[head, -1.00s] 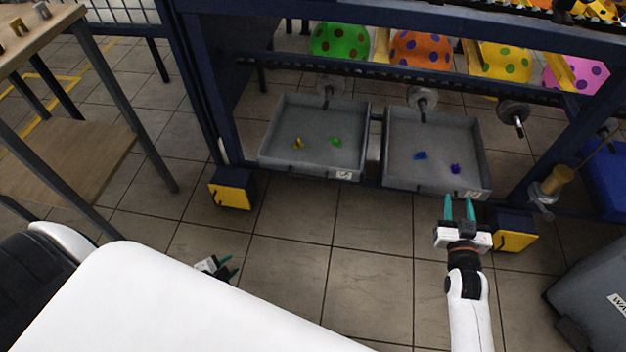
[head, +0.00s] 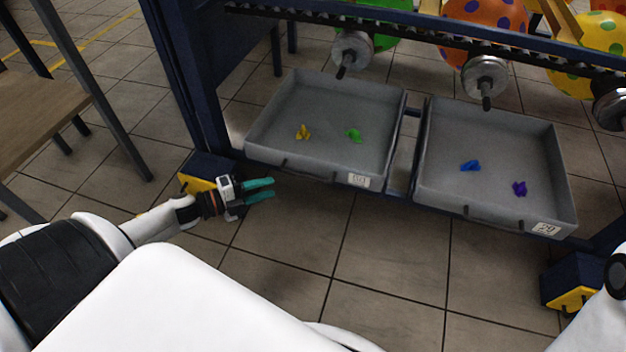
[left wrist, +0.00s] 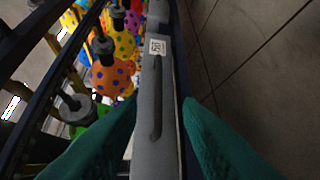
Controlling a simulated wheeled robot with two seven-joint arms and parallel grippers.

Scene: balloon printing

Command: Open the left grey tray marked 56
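The left grey tray (head: 330,105) sits in the dark blue frame, with a yellow and a green piece inside. Its front carries a white label (head: 358,180), too small to read surely, and a dark handle (head: 297,167). My left gripper (head: 273,189) is open in front of and below the tray's front, left of the label. In the left wrist view its two teal fingers (left wrist: 162,115) are apart, with the tray's front wall and handle (left wrist: 157,112) showing between them. The label (left wrist: 157,47) shows above. My right gripper is out of view; only part of the right arm shows.
A second grey tray (head: 495,125) with blue and purple pieces is beside the left one. A yellow and blue foot block (head: 205,172) is close behind my left gripper. Balloons (head: 485,27) hang behind the trays. The tiled floor in front (head: 385,260) is clear.

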